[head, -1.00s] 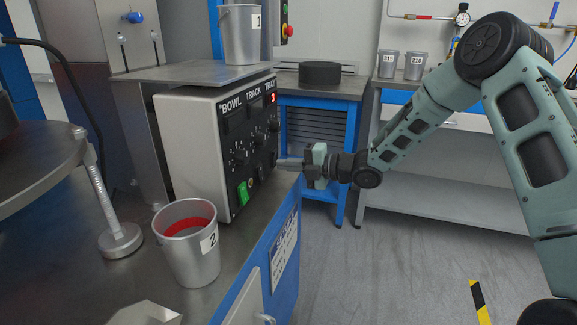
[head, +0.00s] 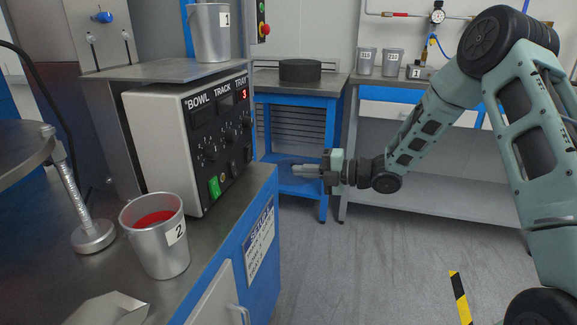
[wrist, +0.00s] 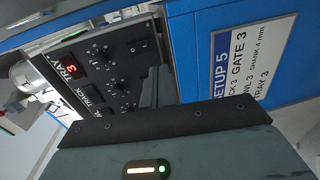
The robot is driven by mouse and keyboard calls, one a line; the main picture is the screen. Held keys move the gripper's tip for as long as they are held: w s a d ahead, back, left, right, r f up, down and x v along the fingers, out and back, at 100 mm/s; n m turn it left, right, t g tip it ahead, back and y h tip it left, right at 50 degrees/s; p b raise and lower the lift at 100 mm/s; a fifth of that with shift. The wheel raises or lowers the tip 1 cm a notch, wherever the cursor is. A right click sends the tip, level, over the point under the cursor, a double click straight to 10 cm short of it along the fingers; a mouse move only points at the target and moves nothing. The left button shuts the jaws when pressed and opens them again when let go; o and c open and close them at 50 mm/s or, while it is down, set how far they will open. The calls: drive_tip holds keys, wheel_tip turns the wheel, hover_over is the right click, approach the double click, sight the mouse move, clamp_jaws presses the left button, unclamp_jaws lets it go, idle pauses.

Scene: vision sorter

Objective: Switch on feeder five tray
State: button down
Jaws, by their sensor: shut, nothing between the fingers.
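The grey control box (head: 160,145) has a black panel labelled BOWL, TRACK and TRAY. A red display (head: 243,94) under TRAY reads 3; it also shows in the wrist view (wrist: 75,68). A green switch (head: 214,187) is at the panel's lower left. In the wrist view, a black rocker switch (wrist: 138,46) lies at the TRAY end and looks unlit. My gripper (head: 296,171) is shut and empty, to the right of the box and apart from it. Its fingers (wrist: 158,86) cover part of the panel in the wrist view.
A metal bucket marked 2 (head: 160,245) with red inside stands in front of the box. Bucket 1 (head: 210,32) stands on the shelf above. A blue cabinet (head: 262,235) with a SETUP 5 sign (wrist: 238,55) is below. Open floor (head: 370,270) lies to the right.

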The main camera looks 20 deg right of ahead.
drive_tip(key=shift+f+v, duration=0.2)
drive_tip(key=shift+v, duration=0.8)
drive_tip(key=shift+a, duration=0.1)
drive_tip(key=s+a+r+m+g+h, duration=0.2)
drive_tip(key=s+a+m+g+h, duration=0.1)
drive_tip(key=s+a+m+h, duration=0.7)
drive_tip(key=s+a+r+m+g+h, duration=0.1)
drive_tip(key=s+a+m+g, duration=0.15)
drive_tip(key=s+m, duration=0.75)
drive_tip(key=s+a+r+m+g+h, duration=0.15)
drive_tip(key=s+g, duration=0.25)
drive_tip(key=s, duration=1.4)
wheel_tip(320, 180, up, 25)
drive_tip(key=p, duration=2.5)
drive_tip(key=shift+d+p, duration=0.3)
drive_tip(key=shift+d, duration=0.1)
drive_tip(key=shift+w, duration=0.15)
